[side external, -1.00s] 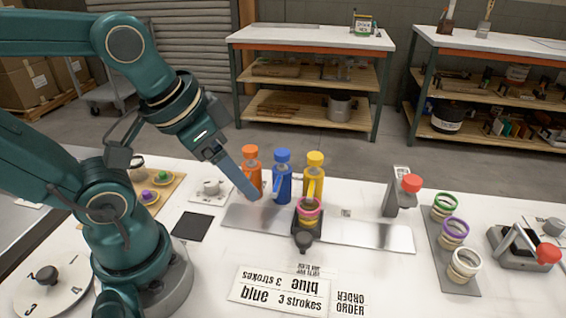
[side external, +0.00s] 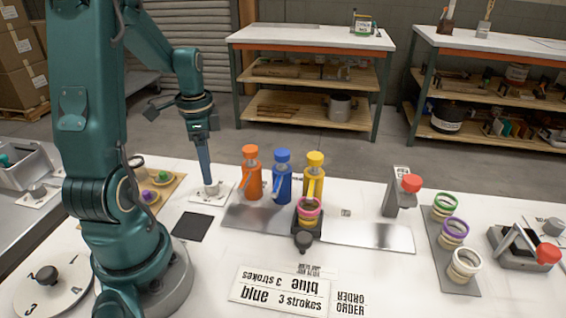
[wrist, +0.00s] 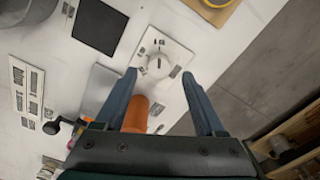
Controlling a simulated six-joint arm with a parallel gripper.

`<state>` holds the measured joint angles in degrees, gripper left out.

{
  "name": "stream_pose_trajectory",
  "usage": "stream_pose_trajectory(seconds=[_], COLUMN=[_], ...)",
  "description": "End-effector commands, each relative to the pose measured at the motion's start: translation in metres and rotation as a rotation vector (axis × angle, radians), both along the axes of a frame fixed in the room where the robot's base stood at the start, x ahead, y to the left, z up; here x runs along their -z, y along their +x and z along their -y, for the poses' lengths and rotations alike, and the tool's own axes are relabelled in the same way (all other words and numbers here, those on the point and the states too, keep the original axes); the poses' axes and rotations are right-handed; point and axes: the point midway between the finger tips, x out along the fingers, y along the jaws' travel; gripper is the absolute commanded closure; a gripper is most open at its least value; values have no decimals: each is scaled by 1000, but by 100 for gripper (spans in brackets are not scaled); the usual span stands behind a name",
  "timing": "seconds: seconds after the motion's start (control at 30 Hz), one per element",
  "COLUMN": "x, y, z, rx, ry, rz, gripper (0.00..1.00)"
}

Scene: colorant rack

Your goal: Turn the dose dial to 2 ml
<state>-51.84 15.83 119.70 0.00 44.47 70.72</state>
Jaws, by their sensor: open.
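A small round dial (wrist: 158,65) sits on a white square plate with small printed marks around it. A dark line crosses its knob; the marks are too small to read. In the side view the dial (side external: 212,188) is left of the orange bottle, partly hidden by my gripper. My gripper (side external: 207,183) points down over it. In the wrist view my gripper (wrist: 160,76) is open, its two fingers apart with the dial showing between and just beyond their tips. I cannot tell the remaining height, and nothing is held.
An orange bottle (side external: 251,175) stands close right of the dial, with blue (side external: 283,178) and yellow (side external: 315,165) bottles beyond. A black square (side external: 191,226) lies in front of the dial. A large numbered disc (side external: 70,285) with a knob is at lower left.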

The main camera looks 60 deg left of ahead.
Motion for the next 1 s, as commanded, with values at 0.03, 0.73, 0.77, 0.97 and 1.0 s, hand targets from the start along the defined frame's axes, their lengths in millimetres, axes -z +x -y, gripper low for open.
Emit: stream_pose_trajectory(seconds=[0.03, 0.73, 0.77, 0.97, 1.0], x=[8, 37, 37, 37, 37], y=[-1, 0, 0, 0, 0], z=[2, 1, 1, 1, 1], rx=[0, -1, -1, -3, -6], ry=[-6, 0, 0, 0, 0], rz=[-4, 0, 0, 0, 0], gripper=[28, 70, 82, 100, 100])
